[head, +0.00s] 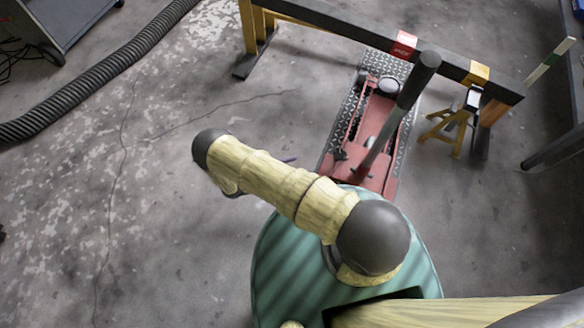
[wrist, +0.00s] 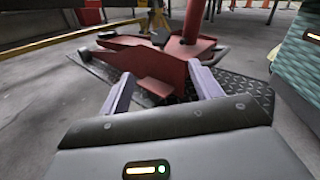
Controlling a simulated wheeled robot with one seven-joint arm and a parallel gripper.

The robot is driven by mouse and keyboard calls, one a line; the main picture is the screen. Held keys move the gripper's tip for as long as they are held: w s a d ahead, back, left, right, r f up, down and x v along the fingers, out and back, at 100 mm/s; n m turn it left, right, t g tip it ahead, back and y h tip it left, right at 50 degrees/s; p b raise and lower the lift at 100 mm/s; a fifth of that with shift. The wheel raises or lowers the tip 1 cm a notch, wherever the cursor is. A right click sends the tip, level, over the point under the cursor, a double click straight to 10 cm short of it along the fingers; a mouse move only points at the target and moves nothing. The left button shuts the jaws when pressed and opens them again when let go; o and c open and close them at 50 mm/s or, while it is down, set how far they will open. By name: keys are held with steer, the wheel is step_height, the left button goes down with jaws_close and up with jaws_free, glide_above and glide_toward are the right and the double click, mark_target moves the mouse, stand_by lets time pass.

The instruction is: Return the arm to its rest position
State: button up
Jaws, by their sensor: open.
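My arm (head: 275,185) is bent over my teal base in the head view, its yellow links reaching up and left to a dark joint. My gripper (wrist: 161,78) shows in the wrist view as two pale lavender fingers, spread apart with nothing between them. Beyond the fingers is a red floor jack (wrist: 150,62). No contact with it can be made out. In the head view the gripper is mostly hidden behind the arm.
The red jack (head: 377,125) lies on a dark tread plate (head: 345,112) just ahead of my base. A dark beam (head: 340,22) crosses behind it. A yellow stand (head: 450,130) is at right. A black hose (head: 95,80) lies at upper left. The left floor is mostly clear.

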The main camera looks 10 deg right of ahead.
stand_by(0.3)
steer(key=s+d+r+m+y+p, duration=0.1)
steer(key=r+m+y+p, duration=0.5)
steer(key=r+p, duration=1.1)
steer(key=s+d+r+m+y+p, duration=0.2)
steer(key=r+m+y+p, duration=0.4)
steer(key=r+p, duration=1.1)
steer(key=s+d+r+m+y+p, duration=0.1)
steer(key=r+p, duration=1.6)
steer(key=r, duration=3.8)
steer(key=d+m+y, duration=0.2)
steer(key=m+y, duration=0.3)
steer(key=m, duration=0.3)
steer(key=shift+s+r+t+p, duration=0.15)
steer(key=shift+r+t+p, duration=0.1)
steer(key=shift+t+p, duration=0.15)
steer(key=shift+c, duration=0.2)
